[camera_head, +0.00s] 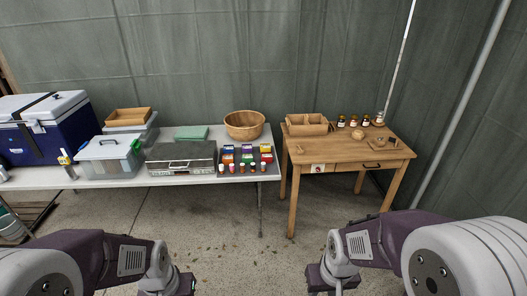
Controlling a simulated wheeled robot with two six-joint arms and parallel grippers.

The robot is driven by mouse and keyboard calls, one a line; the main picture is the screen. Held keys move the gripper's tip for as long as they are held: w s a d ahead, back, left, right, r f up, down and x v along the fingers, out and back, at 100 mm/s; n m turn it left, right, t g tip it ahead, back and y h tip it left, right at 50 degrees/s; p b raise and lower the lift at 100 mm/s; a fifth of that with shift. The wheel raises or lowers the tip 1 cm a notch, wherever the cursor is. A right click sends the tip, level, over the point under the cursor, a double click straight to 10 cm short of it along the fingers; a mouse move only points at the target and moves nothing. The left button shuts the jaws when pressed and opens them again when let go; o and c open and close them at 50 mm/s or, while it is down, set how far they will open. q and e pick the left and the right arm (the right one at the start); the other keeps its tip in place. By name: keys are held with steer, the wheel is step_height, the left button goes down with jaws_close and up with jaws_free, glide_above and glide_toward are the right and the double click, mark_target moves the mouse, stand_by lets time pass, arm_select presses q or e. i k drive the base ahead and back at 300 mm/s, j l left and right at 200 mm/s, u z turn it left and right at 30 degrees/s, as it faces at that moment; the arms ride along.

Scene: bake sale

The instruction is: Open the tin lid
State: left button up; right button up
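A wide, low grey metal box (181,158), which looks like the tin, sits on the white table in the camera_head view, left of centre. Its lid looks closed, and a handle or latch shows on its front. My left gripper (168,287) is at the bottom edge, well in front of and below the table. My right gripper (330,283) is at the bottom edge, right of centre, far from the box. Both are apart from everything. Their fingertips are cut off or too small to read.
The white table (235,177) also holds a clear lidded tub (108,158), a blue cooler (45,125), a wooden bowl (244,125), and small coloured boxes and bottles right of the tin. A wooden table (345,150) with jars stands right. The floor in front is open.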

mark_target(191, 154)
steer(key=i, duration=0.85)
steer(key=i+j, duration=0.15)
steer(key=i, duration=0.75)
